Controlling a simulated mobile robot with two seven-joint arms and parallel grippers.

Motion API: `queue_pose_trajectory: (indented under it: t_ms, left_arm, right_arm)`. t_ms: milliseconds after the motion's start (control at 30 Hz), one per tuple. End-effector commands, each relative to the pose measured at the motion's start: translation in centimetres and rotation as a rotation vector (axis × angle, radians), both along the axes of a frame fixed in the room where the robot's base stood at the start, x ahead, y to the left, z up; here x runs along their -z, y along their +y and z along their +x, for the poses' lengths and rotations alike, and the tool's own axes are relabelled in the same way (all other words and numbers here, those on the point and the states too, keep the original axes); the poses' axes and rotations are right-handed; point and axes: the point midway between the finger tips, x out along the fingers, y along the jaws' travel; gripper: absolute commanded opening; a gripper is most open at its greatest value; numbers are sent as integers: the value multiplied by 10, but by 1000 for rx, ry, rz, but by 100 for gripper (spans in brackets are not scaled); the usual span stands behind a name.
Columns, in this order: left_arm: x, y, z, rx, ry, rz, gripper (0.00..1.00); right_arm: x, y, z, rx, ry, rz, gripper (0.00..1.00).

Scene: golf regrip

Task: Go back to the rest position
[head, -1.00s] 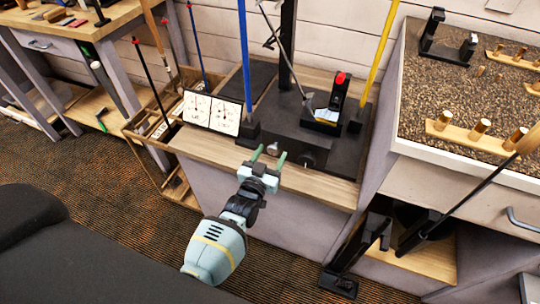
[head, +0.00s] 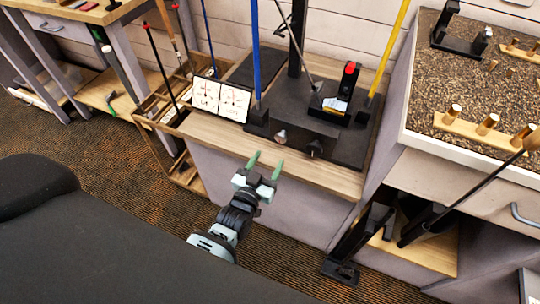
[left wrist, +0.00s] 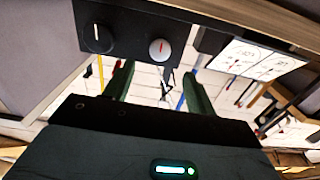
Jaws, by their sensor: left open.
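My left gripper (head: 264,164) is open and empty in the head view. Its two green fingers point up toward the wooden bench (head: 215,133) and stay apart from it. In the left wrist view the fingers (left wrist: 158,85) show spread, with nothing between them. Beyond them is the dark machine (left wrist: 127,28) with a black knob (left wrist: 97,38) and a silver knob (left wrist: 159,48). The same machine (head: 345,145) stands on the bench in the head view. My right gripper shows in neither view.
Blue (head: 256,60) and yellow (head: 391,50) shafts stand by the machine. White cards (head: 220,98) lean on the bench. A gravel-topped counter (head: 425,85) with wooden peg strips is at right. A rack with clubs (head: 165,118) is at left. Carpet (head: 125,165) is open below.

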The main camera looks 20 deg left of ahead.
Motion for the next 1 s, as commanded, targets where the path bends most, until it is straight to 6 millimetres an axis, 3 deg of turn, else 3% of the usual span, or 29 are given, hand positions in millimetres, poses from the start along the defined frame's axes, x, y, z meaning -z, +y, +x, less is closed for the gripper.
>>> queue_pose_trajectory:
  t_ms: [533, 633, 767, 1000]
  left_arm:
    - [0, 0, -1, 0, 1, 1, 56]
    - [3, 1, -10, 3, 20, 4, 56]
    - [12, 6, -43, 15, 100, 13, 56]
    - [25, 15, -148, 56, 336, 31, 56]
  right_arm:
    - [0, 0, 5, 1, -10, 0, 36]
    - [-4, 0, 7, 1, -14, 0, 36]
    - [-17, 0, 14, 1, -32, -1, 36]
    - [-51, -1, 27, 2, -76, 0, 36]
